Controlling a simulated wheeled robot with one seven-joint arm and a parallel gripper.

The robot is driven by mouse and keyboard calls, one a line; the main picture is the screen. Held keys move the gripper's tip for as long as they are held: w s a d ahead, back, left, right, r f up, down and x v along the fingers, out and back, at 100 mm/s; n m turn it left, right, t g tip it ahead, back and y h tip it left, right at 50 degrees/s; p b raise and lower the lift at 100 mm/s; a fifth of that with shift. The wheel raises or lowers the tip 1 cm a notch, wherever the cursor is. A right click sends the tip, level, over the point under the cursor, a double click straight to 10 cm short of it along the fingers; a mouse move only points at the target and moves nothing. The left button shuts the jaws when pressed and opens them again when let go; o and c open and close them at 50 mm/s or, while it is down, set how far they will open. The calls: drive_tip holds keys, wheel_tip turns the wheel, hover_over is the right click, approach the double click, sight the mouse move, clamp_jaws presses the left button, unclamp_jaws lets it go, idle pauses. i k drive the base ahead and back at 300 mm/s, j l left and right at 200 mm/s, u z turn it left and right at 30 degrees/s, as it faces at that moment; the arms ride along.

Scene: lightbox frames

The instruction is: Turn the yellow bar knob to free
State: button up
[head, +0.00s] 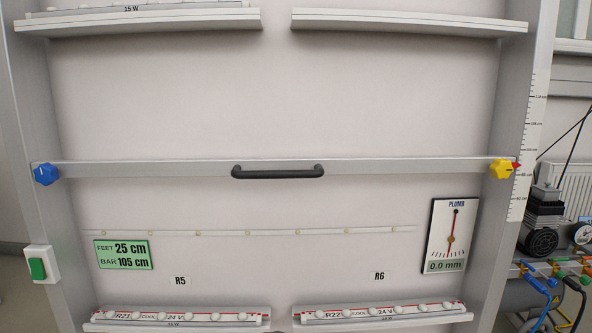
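The yellow bar knob (502,169) sits at the right end of a grey horizontal bar (400,168), by the right upright of the frame. A dark mark shows on its face, roughly level; no label for free or locked can be read beside it. A blue knob (46,174) sits at the bar's left end. A black handle (278,172) is fixed at the bar's middle. A small red pointer (517,165) at the bar's right end lies against a white vertical scale (526,150). My gripper is not in view.
Shelves (410,20) cross the top, and lamp rails (385,313) cross the bottom. A green sign (124,254) reads feet 25 cm, bar 105 cm. A plumb gauge (438,225) reads 0.0 mm. A green switch (37,268) is at left; a compressor (545,225) with hoses stands right.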

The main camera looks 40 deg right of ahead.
sight(501, 168)
drive_tip(key=l+z, duration=0.1)
drive_tip(key=z, duration=1.95)
drive_tip(key=k+l, duration=0.05)
drive_tip(key=l, duration=0.05)
